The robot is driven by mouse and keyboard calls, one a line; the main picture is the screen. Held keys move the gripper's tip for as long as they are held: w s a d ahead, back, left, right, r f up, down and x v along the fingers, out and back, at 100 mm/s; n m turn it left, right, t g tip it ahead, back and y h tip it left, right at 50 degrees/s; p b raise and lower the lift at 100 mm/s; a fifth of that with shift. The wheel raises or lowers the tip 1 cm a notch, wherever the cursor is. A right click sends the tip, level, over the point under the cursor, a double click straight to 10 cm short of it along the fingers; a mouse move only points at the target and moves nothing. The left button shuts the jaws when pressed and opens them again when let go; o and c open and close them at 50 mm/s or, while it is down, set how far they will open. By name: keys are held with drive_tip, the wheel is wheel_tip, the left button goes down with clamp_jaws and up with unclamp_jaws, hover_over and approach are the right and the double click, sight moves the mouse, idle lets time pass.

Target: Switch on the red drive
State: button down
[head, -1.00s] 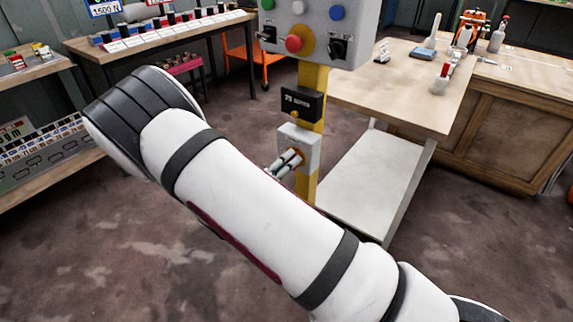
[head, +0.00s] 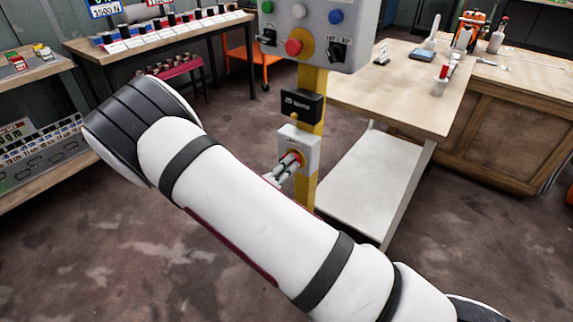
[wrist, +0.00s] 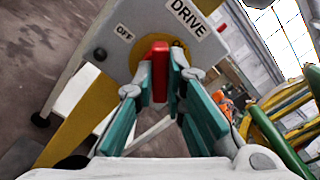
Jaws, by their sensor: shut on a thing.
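The red drive switch handle (wrist: 160,72) stands out from a yellow disc (wrist: 137,55) on a grey box in the wrist view. An "OFF" label (wrist: 124,33) is to its left and a "DRIVE" label (wrist: 187,17) above it. My gripper (wrist: 161,78) is shut on the red handle, one teal-padded finger on each side. The handle points roughly upright in this view. In the head view my gripper (head: 288,164) is at the front of the small grey box (head: 296,136) low on the yellow post; my arm hides part of the surroundings.
Above the box, the yellow post (head: 312,78) carries a dark display (head: 301,104) and a grey panel (head: 318,18) with a red button (head: 293,47) and black knobs. A wooden table (head: 400,100) with a lower white shelf stands close on the right. Floor is clear at left.

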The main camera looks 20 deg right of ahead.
drive_tip(key=shift+s+f+m+p, duration=0.1)
drive_tip(key=shift+m+p, duration=0.55)
drive_tip(key=shift+m, duration=3.55)
drive_tip(key=c, duration=1.6)
unclamp_jaws()
drive_tip(key=shift+c, duration=0.2)
drive_tip(key=v, duration=1.2)
